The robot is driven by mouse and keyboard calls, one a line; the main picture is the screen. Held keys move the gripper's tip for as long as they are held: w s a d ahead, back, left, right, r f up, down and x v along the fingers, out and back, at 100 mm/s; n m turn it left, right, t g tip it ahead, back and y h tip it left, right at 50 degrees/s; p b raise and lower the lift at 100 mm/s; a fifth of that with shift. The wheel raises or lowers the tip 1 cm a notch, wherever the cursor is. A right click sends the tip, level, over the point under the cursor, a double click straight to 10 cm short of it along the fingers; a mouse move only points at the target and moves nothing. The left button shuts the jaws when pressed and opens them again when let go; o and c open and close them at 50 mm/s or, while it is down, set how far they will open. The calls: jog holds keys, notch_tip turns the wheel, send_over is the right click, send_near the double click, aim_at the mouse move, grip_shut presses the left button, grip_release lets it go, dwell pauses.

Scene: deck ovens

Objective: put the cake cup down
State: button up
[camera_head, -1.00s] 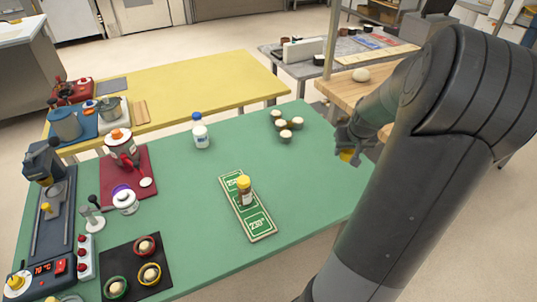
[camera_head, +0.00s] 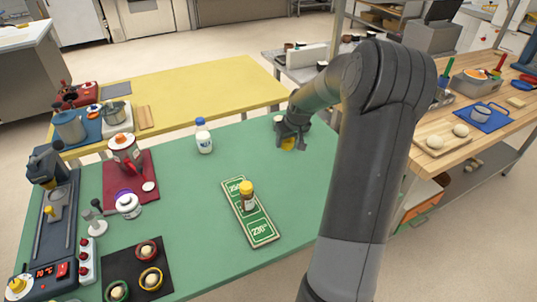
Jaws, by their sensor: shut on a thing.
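My gripper (camera_head: 291,137) is over the far right part of the green table (camera_head: 190,225).
A white bottle (camera_head: 204,138) stands left of my gripper. A yellow-capped jar (camera_head: 247,198) stands on a green board (camera_head: 262,232). A black mat (camera_head: 125,268) holds cups in coloured rings. The table between bottle and gripper is clear.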

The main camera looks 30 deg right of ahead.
send_over(267, 157)
jog(key=s, duration=0.1)
notch_tip(267, 157, down, 4)
jog(key=shift+s+a+f, duration=0.1)
jog(key=shift+s+f, duration=0.05)
jog(key=shift+f, duration=1.9)
jog(key=shift+f, duration=0.15)
jog(key=o, duration=1)
jog(key=shift+o, duration=0.2)
